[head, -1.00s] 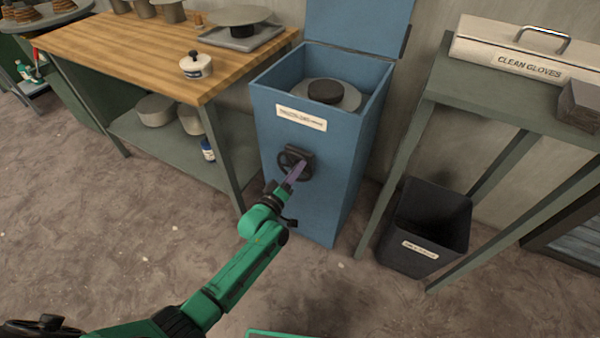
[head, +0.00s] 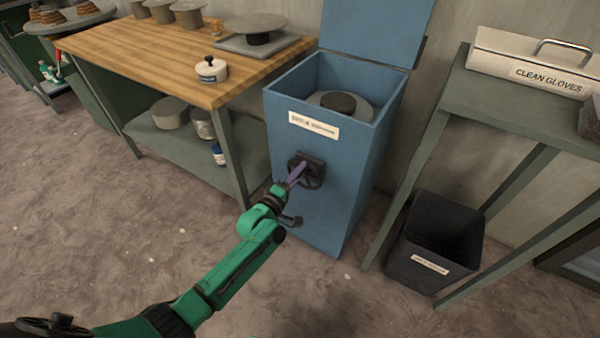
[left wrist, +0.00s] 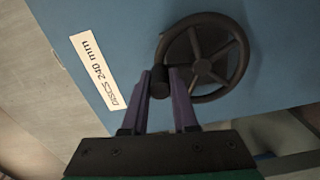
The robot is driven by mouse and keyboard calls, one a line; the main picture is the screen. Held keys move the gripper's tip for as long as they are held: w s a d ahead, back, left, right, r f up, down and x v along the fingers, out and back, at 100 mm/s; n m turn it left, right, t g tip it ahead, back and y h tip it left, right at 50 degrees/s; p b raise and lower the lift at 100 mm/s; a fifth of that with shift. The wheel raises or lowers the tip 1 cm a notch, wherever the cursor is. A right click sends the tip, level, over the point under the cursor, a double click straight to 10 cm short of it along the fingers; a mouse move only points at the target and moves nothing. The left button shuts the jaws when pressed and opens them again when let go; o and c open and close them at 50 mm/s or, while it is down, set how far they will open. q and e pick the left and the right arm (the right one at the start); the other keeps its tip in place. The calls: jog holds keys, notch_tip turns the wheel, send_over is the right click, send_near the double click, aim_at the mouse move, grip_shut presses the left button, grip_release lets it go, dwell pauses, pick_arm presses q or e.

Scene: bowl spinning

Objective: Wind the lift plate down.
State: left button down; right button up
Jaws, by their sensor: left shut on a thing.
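A blue box (head: 322,215) stands upright with its lid open at the back. Inside it a grey round plate (head: 362,106) carries a dark round piece (head: 338,103) and sits below the rim. A dark spoked handwheel (head: 314,174) is on the box's front; it also shows in the left wrist view (left wrist: 232,55). My left gripper (head: 300,170) is at the wheel's left side, with its purple fingers shut on the wheel's dark knob (left wrist: 159,82). My right gripper is not in view.
A green table (head: 500,110) with a "CLEAN GLOVES" box (head: 545,72) stands right. A dark bin (head: 430,245) is beneath it. The floor in front is clear.

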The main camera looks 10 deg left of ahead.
pick_arm(q)
jog(key=c, duration=0.7)
grip_release()
jog(key=shift+a, duration=0.15)
jog(key=shift+s, duration=0.1)
jog(key=p+v, duration=0.2)
jog(key=v, duration=1.2)
jog(key=shift+s, duration=0.15)
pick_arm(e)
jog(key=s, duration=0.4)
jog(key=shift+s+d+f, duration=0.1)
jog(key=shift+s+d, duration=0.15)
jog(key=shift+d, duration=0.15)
